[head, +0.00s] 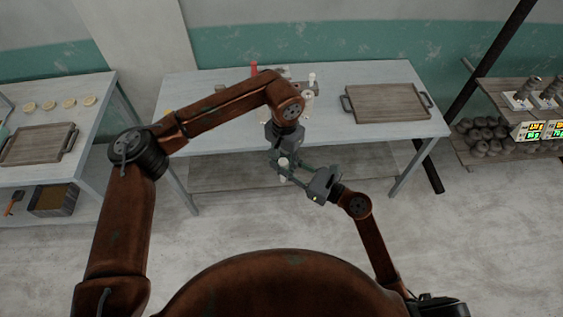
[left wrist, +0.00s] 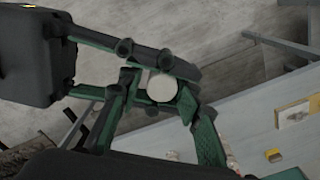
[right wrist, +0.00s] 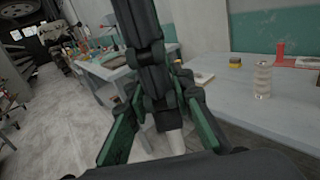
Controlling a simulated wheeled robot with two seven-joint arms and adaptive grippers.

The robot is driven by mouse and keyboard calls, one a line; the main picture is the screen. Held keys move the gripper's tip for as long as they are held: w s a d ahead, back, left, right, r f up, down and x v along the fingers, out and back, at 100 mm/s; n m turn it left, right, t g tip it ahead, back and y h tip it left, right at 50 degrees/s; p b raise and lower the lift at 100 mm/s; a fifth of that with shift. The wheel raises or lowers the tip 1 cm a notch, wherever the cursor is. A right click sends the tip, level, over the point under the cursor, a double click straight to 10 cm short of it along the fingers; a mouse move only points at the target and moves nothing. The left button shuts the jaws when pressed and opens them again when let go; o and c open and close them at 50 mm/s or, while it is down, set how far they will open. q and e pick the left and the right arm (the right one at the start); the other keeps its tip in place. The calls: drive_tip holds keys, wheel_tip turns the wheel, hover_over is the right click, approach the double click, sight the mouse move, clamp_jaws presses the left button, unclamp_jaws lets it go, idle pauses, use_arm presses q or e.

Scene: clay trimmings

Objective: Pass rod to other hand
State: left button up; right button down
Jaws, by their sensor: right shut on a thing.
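The pale rod (head: 283,163) is held upright in the air in front of the table, with both grippers at it. In the left wrist view its round end (left wrist: 161,87) shows between the fingers; in the right wrist view a pale lower part (right wrist: 175,143) shows. My right gripper (head: 293,175) comes from the lower right and is shut on the rod. My left gripper (head: 280,155) comes down from above. Its fingers stand on either side of the rod, with gaps visible in the left wrist view, so it looks open. The crossing fingers hide much of the rod.
The grey table (head: 220,135) stands just beyond the grippers. On it are a wooden tray (head: 385,103) at right, a red object (head: 254,68) at the back and a pale ribbed upright piece (right wrist: 263,80). A side table at left holds another tray (head: 38,144). Shelves (head: 500,100) stand at right.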

use_arm(q)
drive_tip(key=shift+w+a+r, duration=0.1)
drive_tip(key=shift+w, duration=0.3)
